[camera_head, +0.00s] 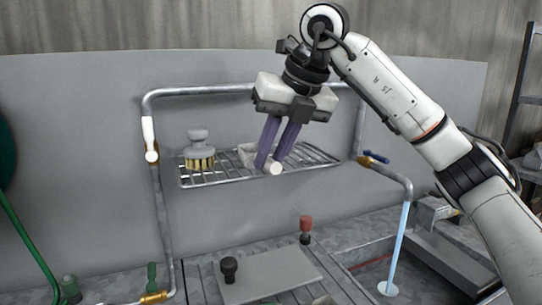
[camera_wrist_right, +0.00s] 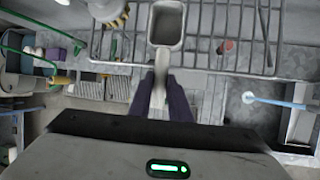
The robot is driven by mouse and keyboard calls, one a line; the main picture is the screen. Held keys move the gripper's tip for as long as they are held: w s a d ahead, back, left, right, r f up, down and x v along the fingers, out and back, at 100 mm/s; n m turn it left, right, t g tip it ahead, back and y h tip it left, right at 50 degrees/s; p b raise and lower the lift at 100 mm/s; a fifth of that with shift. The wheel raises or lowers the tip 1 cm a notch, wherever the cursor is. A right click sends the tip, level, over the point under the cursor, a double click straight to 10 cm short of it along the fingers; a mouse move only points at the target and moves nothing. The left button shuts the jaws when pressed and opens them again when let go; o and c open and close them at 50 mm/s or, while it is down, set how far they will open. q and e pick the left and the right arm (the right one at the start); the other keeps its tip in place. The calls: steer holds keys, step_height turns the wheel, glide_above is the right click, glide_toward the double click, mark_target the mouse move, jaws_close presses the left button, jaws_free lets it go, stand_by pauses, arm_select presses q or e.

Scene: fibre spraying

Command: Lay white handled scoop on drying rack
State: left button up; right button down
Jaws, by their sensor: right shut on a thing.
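The white handled scoop shows its square grey-white bowl (camera_wrist_right: 166,24) at the top of the right wrist view, with its open side facing the camera. Its pale handle (camera_wrist_right: 162,62) runs down between my fingers. In the head view the scoop's bowl (camera_head: 246,151) is partly behind the purple fingers and its round handle end (camera_head: 276,169) points toward the camera. My right gripper (camera_head: 268,164) is shut on the handle, pointing down at the drying rack. The wire drying rack (camera_head: 222,178) is on the grey wall. The scoop overlaps the rack in view; I cannot tell whether they touch. My left gripper is not in view.
A grey-knobbed brush (camera_head: 198,148) stands on the rack's left end. A metal pipe (camera_head: 240,90) frames the rack. A tap with a blue lever (camera_head: 375,157) runs water (camera_head: 401,240) at the right. Black (camera_head: 229,268) and red (camera_head: 306,225) knobbed tools stand below.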

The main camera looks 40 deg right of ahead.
steer(key=c, duration=1.6)
jaws_free()
steer(key=shift+c, duration=0.2)
steer(key=shift+s+r, duration=0.15)
steer(key=shift+r, duration=0.35)
steer(key=a+p+v, duration=0.1)
steer(key=p+v, duration=0.1)
steer(key=v, duration=0.8)
steer(key=shift+s+d+r, duration=0.25)
steer(key=shift+d+r, duration=0.1)
steer(key=shift+d, duration=0.2)
